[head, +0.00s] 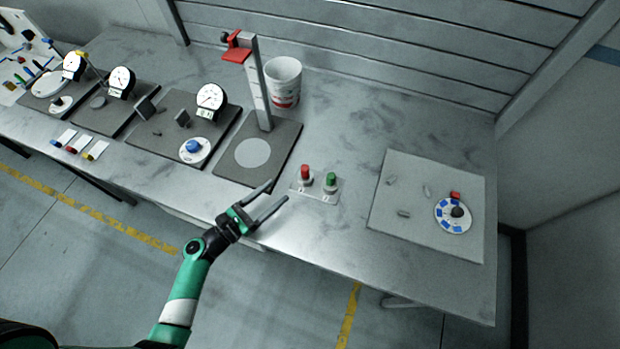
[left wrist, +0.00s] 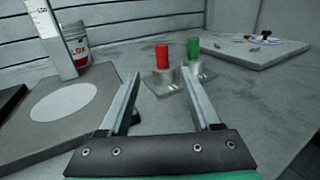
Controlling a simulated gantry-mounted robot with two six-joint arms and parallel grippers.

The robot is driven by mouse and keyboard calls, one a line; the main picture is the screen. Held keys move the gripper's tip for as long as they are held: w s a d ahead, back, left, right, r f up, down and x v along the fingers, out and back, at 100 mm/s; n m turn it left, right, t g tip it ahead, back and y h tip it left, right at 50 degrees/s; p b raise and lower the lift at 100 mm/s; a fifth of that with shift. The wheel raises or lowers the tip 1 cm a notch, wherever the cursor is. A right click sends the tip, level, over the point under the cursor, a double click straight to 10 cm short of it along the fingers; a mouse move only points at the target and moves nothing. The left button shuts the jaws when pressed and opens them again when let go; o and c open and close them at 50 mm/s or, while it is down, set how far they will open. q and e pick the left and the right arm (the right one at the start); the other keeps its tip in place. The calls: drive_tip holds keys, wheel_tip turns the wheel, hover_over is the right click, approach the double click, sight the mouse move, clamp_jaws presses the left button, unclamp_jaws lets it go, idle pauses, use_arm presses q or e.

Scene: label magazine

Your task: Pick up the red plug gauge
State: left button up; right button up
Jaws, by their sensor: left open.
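The red plug gauge (head: 305,172) stands upright in a grey holder on a small metal plate (head: 316,196), beside a green one (head: 331,179). In the left wrist view the red gauge (left wrist: 162,56) shows ahead between my fingers, with the green gauge (left wrist: 194,48) to its right. My left gripper (head: 276,192) is open and empty at the front edge of the table. Its fingers point toward the plate and are apart from the red gauge. My right gripper is not in view.
A dark base with a grey post (head: 260,95) and red arm stands left of the gauges. A white bucket (head: 284,82) stands behind. A grey board (head: 390,222) with a round dial plate (head: 452,217) lies to the right. The table between plate and board is clear.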

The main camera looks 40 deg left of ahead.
sight(302, 171)
use_arm(q)
drive_tip(key=w, duration=0.4)
drive_tip(key=w+b, duration=0.1)
drive_tip(key=w, duration=0.7)
drive_tip(key=shift+d+r, duration=0.35)
drive_tip(key=shift+d, duration=0.05)
drive_tip(key=shift+s, duration=0.15)
clamp_jaws()
